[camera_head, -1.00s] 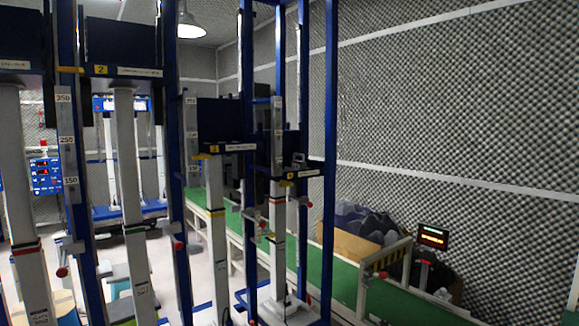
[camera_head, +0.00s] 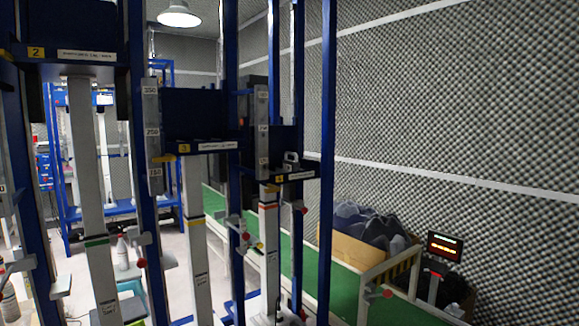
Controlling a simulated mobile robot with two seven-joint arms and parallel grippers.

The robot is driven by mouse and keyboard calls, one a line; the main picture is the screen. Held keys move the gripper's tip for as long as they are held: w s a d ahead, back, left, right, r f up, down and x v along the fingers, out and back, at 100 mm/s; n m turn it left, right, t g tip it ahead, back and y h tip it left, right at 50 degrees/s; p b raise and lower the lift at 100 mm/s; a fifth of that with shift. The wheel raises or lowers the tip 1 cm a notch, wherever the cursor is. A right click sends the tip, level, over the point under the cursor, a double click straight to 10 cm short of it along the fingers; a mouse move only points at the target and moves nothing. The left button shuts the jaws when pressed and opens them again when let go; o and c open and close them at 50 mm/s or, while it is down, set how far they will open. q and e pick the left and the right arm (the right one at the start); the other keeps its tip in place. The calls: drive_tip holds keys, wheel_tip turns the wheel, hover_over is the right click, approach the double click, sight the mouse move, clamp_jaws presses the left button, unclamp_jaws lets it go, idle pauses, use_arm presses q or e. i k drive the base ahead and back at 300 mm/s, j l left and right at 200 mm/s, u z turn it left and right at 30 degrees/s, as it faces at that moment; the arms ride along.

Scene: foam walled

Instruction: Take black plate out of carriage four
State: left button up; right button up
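The carriage at the far right of the row (camera_head: 296,176), with a small yellow number tag that looks like a 4, is a dark tray between blue uprights on a pale column. A small dark object with a grey handle-like top (camera_head: 291,159) stands on it. I cannot tell whether this is the black plate. Dark upright panels form the carriage's back and side, and its inside is partly hidden behind the blue post and scale strip. Neither of my grippers is in view.
Carriage three (camera_head: 208,148) and carriage two (camera_head: 75,58) stand to the left on their columns. A green conveyor (camera_head: 336,288) runs behind, with a wooden crate (camera_head: 350,247) of dark lumps. A lit display (camera_head: 445,246) stands at right. Blue posts stand close in front.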

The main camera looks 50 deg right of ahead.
sight(292, 165)
drive_tip(key=i+l, duration=0.1)
drive_tip(key=l, duration=0.5)
drive_tip(key=i+l, duration=0.1)
drive_tip(key=l, duration=0.45)
drive_tip(key=i+l, duration=0.1)
drive_tip(key=l, duration=0.5)
drive_tip(key=u, duration=0.05)
